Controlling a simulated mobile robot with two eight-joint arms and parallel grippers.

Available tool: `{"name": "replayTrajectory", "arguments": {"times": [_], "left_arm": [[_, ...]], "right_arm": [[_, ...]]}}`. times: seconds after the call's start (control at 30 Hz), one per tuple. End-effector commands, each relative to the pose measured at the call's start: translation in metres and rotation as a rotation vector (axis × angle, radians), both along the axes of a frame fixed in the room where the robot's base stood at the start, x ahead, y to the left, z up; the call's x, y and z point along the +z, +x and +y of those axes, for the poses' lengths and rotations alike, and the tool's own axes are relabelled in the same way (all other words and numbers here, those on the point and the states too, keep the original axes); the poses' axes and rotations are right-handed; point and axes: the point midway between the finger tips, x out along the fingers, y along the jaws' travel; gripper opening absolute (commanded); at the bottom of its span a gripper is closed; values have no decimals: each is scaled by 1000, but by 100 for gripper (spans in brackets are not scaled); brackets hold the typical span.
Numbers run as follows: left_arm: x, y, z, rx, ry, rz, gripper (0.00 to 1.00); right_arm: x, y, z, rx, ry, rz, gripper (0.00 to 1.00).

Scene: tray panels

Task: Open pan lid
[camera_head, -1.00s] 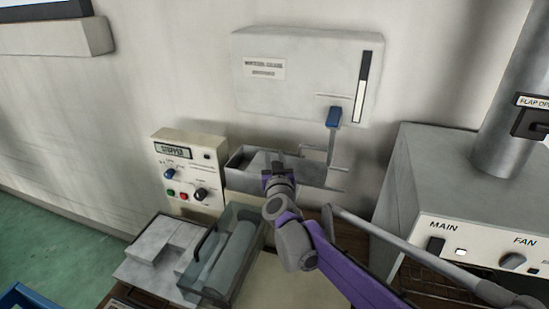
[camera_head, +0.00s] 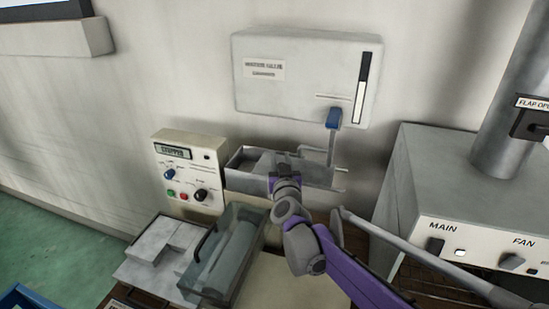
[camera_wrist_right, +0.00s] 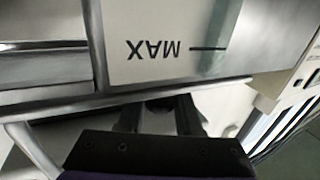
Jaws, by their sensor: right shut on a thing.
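A grey metal pan (camera_head: 237,180) sits below the white wall box, with its inside partly visible from above. A pale panel marked MAX (camera_wrist_right: 160,50), upside down, and metal edges fill much of the right wrist view. My right gripper (camera_head: 286,176) is at the pan's front edge, and it shows in the right wrist view (camera_wrist_right: 160,112) with its fingers close together just under a metal edge. It is shut on what seems to be the pan lid's front part; the gripped spot is mostly hidden. The lid's outline is hard to tell. My left gripper is not in view.
A wall box (camera_head: 305,80) with a blue-ended lever (camera_head: 333,118) hangs above the pan. A control box (camera_head: 186,172) stands left. A clear bin with a roll (camera_head: 230,255) and white blocks (camera_head: 160,245) are in front. A grey oven (camera_head: 450,190) stands right.

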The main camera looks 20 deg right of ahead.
Motion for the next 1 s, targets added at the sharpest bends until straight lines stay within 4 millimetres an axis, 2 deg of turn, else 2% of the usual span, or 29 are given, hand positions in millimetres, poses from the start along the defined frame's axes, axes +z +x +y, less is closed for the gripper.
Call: {"name": "replayTrajectory", "arguments": {"times": [0.1, 0.4, 0.43, 0.57, 0.87, 1.0], "left_arm": [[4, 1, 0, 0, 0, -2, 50], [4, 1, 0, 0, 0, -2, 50], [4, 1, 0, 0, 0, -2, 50], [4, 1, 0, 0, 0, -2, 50], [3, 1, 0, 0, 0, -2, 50], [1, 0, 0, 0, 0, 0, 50]], "right_arm": [[1, -9, -14, -3, -2, 0, 0], [0, -10, -15, 0, 0, 2, 0], [0, -10, -15, 0, 0, 2, 37], [0, -10, -14, -1, 0, 2, 61], [0, -11, -14, -1, 0, 2, 62], [0, -21, -12, 0, -1, 2, 62]]}}
